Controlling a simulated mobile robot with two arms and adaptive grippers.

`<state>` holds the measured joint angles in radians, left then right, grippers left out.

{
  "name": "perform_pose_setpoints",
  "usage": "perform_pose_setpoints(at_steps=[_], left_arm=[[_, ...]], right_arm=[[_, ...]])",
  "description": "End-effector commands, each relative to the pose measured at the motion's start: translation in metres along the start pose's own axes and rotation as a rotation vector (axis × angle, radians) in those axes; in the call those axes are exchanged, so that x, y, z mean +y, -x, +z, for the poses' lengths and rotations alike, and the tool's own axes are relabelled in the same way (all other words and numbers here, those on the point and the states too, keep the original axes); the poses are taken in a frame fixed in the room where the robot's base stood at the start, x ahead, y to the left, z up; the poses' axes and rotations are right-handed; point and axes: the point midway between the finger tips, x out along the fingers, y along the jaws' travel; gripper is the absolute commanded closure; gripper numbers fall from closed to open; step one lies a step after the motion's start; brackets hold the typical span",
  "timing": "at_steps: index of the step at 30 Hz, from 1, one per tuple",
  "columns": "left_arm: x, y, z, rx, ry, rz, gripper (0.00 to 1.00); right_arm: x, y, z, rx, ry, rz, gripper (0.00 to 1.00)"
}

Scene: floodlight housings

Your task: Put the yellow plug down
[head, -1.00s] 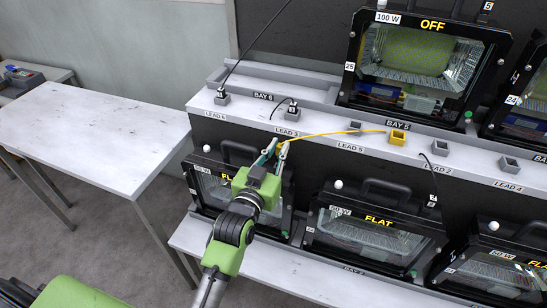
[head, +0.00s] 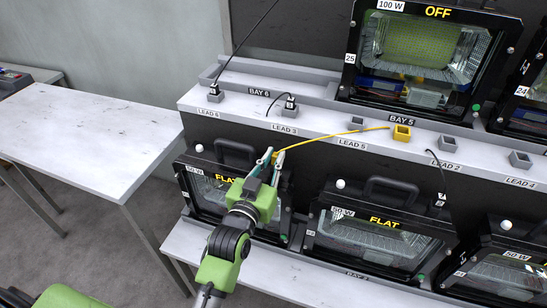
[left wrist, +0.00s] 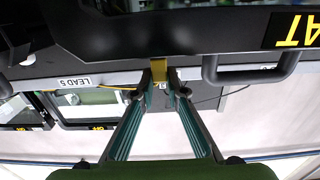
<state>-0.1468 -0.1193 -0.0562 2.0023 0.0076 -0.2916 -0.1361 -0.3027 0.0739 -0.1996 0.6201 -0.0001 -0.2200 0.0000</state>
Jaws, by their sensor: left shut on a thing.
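My left gripper (head: 273,154) is shut on the yellow plug (left wrist: 158,70), which sits between the fingertips in the left wrist view. In the head view the fingers mostly hide the plug. The gripper is in front of the ledge's front face, below the LEAD 3 label and above a floodlight marked FLAT. A thin yellow cable (head: 335,136) runs from the plug to the right across the ledge, towards a yellow open-topped holder (head: 402,133). My right gripper is not in view.
The ledge (head: 235,107) carries grey holders (head: 449,142), two with black plugs (head: 291,104). An OFF floodlight (head: 432,55) stands behind it. FLAT floodlights (head: 378,232) stand on the lower shelf (head: 196,246). A bare white table (head: 80,140) is at left.

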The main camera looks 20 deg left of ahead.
Motion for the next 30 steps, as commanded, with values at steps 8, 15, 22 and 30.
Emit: perform_pose_setpoints(at_steps=[8, 15, 22, 30], left_arm=[[0.0, 0.0, 0.006, 0.0, 0.0, 0.0, 0.71], [0.0, 0.0, 0.006, 0.0, 0.0, 0.0, 0.7], [0.0, 0.0, -0.005, 0.003, 0.001, 0.0, 0.7], [0.0, 0.044, -0.002, -0.003, 0.0, 0.0, 0.7]], right_arm=[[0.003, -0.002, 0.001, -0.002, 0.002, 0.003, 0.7], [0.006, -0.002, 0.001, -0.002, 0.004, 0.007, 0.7], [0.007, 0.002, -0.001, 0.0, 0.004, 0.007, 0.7], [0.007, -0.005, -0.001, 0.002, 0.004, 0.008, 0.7]])
